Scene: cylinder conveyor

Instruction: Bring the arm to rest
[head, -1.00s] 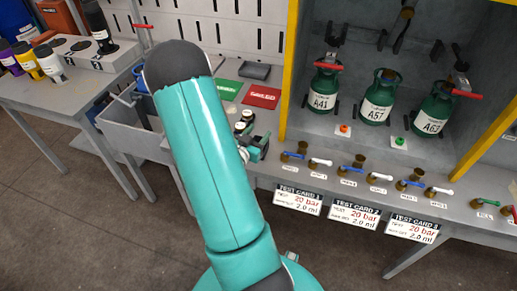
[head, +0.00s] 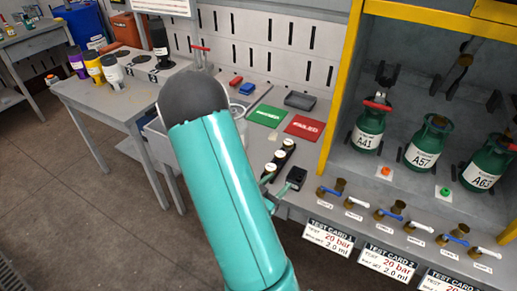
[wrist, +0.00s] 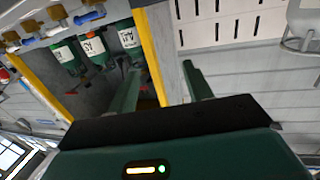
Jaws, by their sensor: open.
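My gripper (wrist: 160,82) shows in the wrist view with its two green fingers spread apart and nothing between them. Its dark palm fills the lower part of that view. In the head view my teal arm rises across the middle, its rounded dark joint at the top. I cannot clearly make out the gripper in the head view. Green cylinders A41 (head: 368,132), A57 (head: 422,148) and A63 (head: 484,172) stand upright in the yellow-framed bay, apart from my arm. They also appear tilted in the wrist view.
Valves with blue and white handles (head: 390,215) line the bench front above the test cards (head: 327,240). A green mat (head: 265,116) and a red mat (head: 304,127) lie behind my arm. A side table (head: 110,95) holds several bottles. Floor at left is clear.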

